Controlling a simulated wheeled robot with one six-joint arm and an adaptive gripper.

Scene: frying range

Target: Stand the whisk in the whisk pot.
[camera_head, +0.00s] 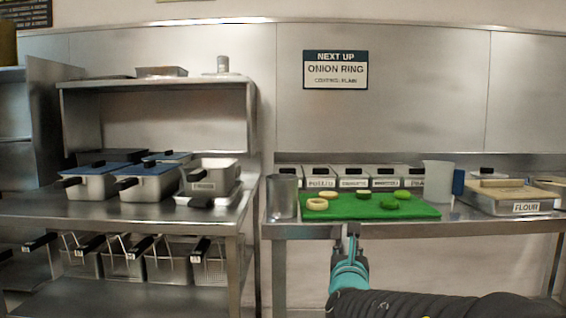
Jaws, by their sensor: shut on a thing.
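My gripper (349,242) is in front of the right table's front edge, just below the green board. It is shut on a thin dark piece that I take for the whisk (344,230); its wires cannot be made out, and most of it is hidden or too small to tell. A plain metal cylinder, which looks like the whisk pot (282,197), stands upright at the left end of the right table. It is to the left of and beyond my gripper, apart from it. What is inside it cannot be seen.
The green board (345,208) carries onion rings and green slices. Labelled bins (320,180) stand behind it. Lidded fryers (150,182) fill the left table, with baskets (208,265) below.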

